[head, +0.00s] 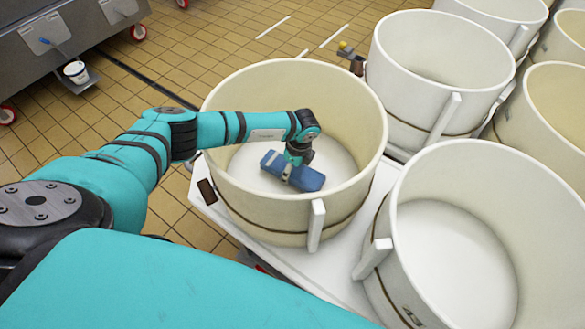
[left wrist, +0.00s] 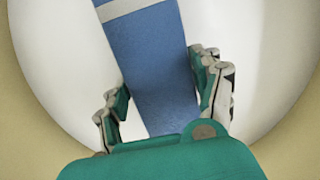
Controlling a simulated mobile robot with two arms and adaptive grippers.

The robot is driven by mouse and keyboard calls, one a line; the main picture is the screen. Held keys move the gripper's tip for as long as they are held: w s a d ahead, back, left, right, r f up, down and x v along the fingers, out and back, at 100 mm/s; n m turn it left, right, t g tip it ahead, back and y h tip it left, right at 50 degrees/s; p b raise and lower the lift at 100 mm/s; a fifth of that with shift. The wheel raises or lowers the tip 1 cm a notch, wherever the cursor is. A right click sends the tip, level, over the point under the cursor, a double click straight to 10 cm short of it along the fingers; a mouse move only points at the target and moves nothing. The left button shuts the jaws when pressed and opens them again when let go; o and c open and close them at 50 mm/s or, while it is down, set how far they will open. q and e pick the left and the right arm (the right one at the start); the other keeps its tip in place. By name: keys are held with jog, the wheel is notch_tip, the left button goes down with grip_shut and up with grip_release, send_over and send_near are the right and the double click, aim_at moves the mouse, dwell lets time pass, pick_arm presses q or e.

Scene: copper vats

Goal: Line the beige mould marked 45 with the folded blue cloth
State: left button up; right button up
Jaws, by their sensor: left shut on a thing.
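I cannot tell whether the cloth touches the bottom. No number can be read on this mould. The front right mould (head: 440,170) bears a dark mark low on its side. My right gripper is out of view.
More round moulds (head: 440,60) stand close together at the right and back. The mould with the cloth stands on a white table (head: 285,270). A metal cart (head: 75,35) with a small white bucket (head: 76,71) stands at the upper left. Tiled floor lies open between.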

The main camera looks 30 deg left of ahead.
pick_arm(q)
jog(key=shift+f+b, duration=0.7)
jog(key=shift+f, duration=0.2)
dwell(0.6)
jog(key=shift+s+f, duration=0.1)
jog(key=shift+f, duration=0.05)
dwell(1.2)
jog(key=o, duration=1.5)
jog(key=shift+c, duration=0.2)
jog(key=shift+d+r, duration=0.2)
jog(key=shift+r, duration=1.15)
jog(key=shift+d+r, duration=0.15)
jog(key=shift+r, duration=1.15)
jog(key=shift+d+r, duration=0.2)
jog(key=shift+r, duration=1.15)
